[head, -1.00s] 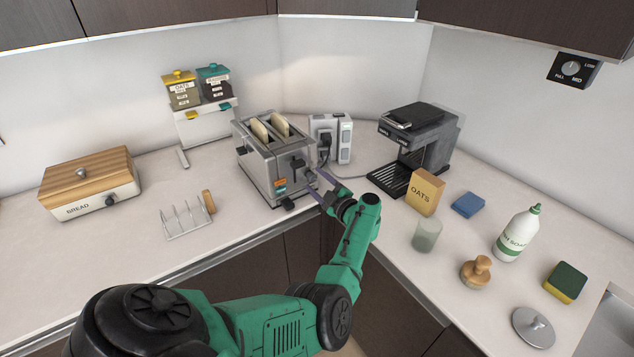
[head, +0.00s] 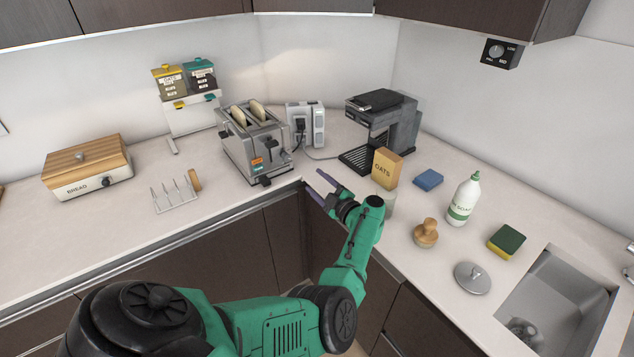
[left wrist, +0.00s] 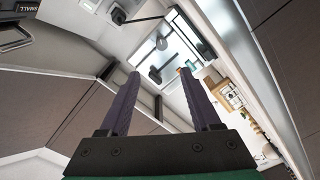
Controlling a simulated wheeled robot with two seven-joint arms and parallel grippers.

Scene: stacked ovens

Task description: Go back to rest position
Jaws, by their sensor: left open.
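My left gripper (head: 322,187) is open and empty, held over the inner corner edge of the counter, to the right of the toaster and apart from it. In the left wrist view its two purple fingers (left wrist: 163,105) stand apart with nothing between them. The toaster (head: 255,148) holds two slices of bread (head: 246,113) in its slots. Its side with the lever faces the gripper in the left wrist view (left wrist: 170,45). My green left arm comes in from the lower left. My right gripper does not show.
A soap bottle (head: 464,199) and a sink (head: 560,300) are further right. A toast rack (head: 175,195) and bread box (head: 88,168) stand left. Dark cabinets lie below the counter.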

